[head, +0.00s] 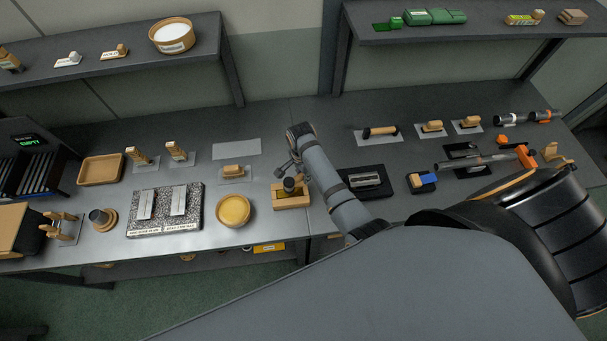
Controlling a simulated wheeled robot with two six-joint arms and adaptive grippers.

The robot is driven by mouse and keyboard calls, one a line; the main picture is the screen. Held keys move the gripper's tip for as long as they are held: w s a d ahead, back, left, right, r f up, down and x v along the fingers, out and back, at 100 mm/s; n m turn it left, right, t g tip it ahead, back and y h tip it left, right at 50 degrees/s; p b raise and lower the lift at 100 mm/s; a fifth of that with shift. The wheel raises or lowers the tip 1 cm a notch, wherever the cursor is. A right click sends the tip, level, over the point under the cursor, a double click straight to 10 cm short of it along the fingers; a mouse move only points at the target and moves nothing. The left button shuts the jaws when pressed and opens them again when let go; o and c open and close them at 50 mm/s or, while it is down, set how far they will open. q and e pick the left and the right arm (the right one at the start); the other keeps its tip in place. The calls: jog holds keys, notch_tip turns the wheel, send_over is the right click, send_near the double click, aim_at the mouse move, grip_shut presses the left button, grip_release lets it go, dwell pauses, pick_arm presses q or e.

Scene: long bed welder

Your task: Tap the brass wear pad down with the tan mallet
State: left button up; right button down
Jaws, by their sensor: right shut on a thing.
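My right gripper (290,170) is at the end of the grey arm link, just left of the wrist and above a tan wooden block (291,202) on the bench. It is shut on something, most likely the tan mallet. A dark stubby cylinder (290,184) shows under the fingers, at the top of the block. I cannot tell whether it touches the block, and the handle is not clear. I cannot pick out the brass wear pad for sure. A black fixture with a silver slotted top (366,181) sits right of my arm. My left gripper is not in view.
A round tan bowl (233,211) and a speckled plate (150,222) with two metal bars lie left of the gripper. A blue-topped block (422,182) and an orange-ended rod (485,160) lie right. Shelves (130,58) overhang the back. Bare bench shows behind my wrist.

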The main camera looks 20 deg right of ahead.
jog(key=shift+r, duration=2)
jog(key=shift+d+f, duration=0.1)
jog(key=shift+d, duration=0.05)
